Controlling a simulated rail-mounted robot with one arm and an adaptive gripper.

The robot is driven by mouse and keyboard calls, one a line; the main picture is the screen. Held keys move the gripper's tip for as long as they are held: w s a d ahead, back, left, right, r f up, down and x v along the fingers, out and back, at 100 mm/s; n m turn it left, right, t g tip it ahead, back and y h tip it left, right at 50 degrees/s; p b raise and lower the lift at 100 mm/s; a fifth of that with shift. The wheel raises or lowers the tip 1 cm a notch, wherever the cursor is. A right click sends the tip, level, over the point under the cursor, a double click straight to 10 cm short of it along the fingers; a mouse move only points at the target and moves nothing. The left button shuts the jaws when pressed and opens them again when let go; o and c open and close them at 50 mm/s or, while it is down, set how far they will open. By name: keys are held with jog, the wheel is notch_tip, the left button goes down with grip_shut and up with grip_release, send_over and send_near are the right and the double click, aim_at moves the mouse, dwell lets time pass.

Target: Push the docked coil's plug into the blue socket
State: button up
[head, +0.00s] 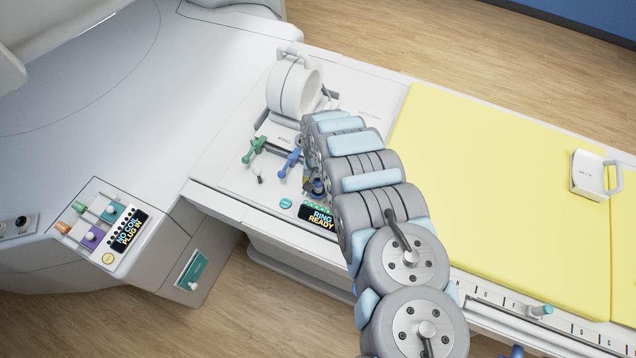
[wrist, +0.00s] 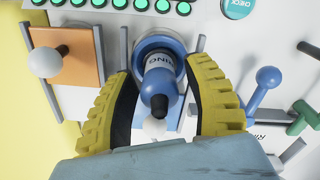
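The docked coil (head: 293,88) is a white ring with a grey handle at the far end of the white dock. In the wrist view, a blue plug (wrist: 158,82) marked RING, with a dark end, stands at the round blue socket (wrist: 160,43). I cannot tell how deep it sits. My gripper (wrist: 162,75) has its yellow ribbed fingers on either side of the plug, with narrow gaps showing; it looks open. In the head view, the blue socket area (head: 318,187) is partly hidden by my arm, and my gripper is mostly hidden too.
A blue lever (wrist: 262,90) and a green lever (wrist: 303,118) stand beside the right finger. A white knob on an orange plate (wrist: 72,72) is near the left finger. The dock display (head: 319,217) reads RING READY; the magnet's display (head: 127,229) reads NO COIL PLUG IN.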

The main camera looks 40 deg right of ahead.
jog(key=shift+r, duration=6)
jog(key=shift+w, duration=0.1)
